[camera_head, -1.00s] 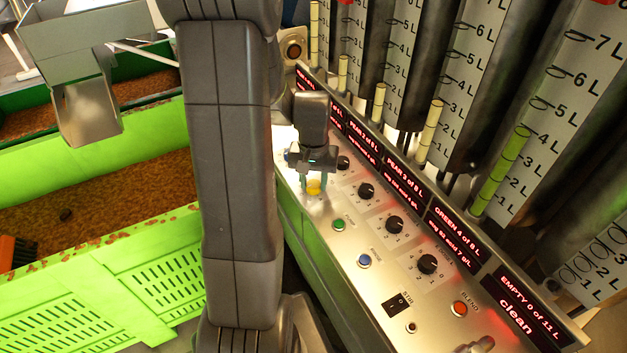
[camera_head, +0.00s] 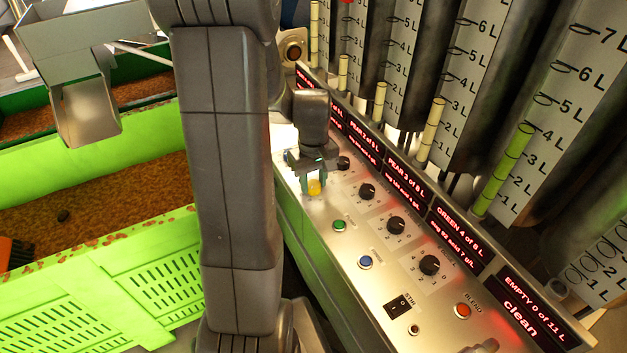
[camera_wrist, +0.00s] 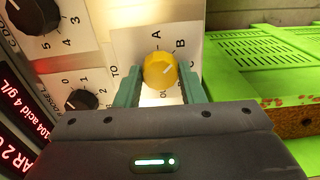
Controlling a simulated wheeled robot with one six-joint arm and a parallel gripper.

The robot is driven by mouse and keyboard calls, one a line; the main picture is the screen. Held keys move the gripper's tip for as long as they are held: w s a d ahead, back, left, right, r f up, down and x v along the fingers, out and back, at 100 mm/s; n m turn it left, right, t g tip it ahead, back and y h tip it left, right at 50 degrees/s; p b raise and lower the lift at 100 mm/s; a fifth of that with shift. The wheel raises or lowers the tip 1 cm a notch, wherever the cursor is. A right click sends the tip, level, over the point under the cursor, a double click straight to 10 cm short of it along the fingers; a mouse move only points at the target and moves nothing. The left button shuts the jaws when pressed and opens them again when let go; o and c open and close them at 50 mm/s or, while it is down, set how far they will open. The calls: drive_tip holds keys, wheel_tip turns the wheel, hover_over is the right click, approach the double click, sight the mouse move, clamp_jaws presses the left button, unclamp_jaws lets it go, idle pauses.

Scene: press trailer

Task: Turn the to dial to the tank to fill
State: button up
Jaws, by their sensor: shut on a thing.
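The yellow dial (camera_wrist: 160,70) sits on a pale plate with "TO" at its left and the letters A, B and C around it; part of a further label is hidden. A pale mark on the dial's face seems to point toward B or C. My gripper (camera_wrist: 161,88) is shut on the dial, with one green finger on each side of it. In the head view the dial (camera_head: 315,188) shows below my gripper (camera_head: 314,181), at the far end of the metal control panel (camera_head: 337,256).
Black knobs (camera_head: 396,225) stand close beside the dial along the panel, with green (camera_head: 339,225) and blue buttons (camera_head: 365,262) nearer. A green crate (camera_head: 100,262) stands left.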

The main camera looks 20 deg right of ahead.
sight(314, 184)
idle(0.4)
drive_tip(key=o, duration=1)
drive_tip(key=shift+r, duration=0.1)
wheel_tip(314, 184, up, 14)
drive_tip(key=shift+f, duration=0.25)
wheel_tip(314, 184, down, 14)
drive_tip(key=shift+r, duration=0.15)
idle(0.6)
